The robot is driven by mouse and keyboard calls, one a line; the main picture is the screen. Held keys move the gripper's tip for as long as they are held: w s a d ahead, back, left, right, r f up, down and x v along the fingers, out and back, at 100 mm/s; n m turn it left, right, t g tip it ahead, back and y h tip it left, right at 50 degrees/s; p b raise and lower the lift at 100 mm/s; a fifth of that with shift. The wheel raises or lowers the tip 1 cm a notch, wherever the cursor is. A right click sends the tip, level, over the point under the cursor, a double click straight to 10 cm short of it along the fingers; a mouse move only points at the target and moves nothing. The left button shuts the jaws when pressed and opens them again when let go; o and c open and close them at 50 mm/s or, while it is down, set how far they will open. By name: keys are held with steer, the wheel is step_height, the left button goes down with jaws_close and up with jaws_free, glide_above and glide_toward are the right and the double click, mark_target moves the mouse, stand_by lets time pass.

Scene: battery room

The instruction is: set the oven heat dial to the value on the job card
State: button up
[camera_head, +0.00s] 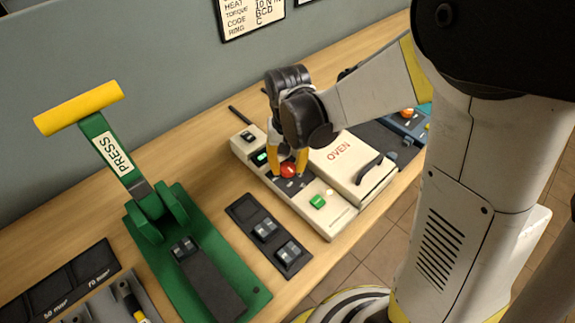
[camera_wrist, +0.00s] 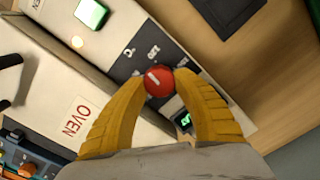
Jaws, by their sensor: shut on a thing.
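The oven (camera_head: 345,165) is a cream box with "OVEN" on its lid, standing on the wooden bench. Its heat dial (camera_wrist: 159,81) is a red round knob with a white mark, on a dark panel with small labels. It also shows in the head view (camera_head: 288,170). My gripper (camera_wrist: 160,79) is over the panel, its yellow fingers shut on the dial from both sides. A small green display (camera_wrist: 183,120) is lit beside the dial; its digits are too small to read. The job card (camera_head: 250,15) is on the wall, cut off at the top; its heat value is not clearly readable.
A green press (camera_head: 155,205) with a yellow handle stands to the left. A dark tray (camera_head: 245,212) with small metal parts lies between press and oven. A green button (camera_head: 318,201) is on the oven's front right. Bare bench shows behind the oven.

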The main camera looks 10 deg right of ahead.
mark_target(289, 167)
steer(key=m, duration=0.5)
steer(key=shift+d, duration=0.1)
steer(key=shift+m, duration=0.3)
stand_by(0.4)
steer(key=o, duration=1.2)
steer(key=shift+c, duration=0.2)
step_height(289, 167, up, 12)
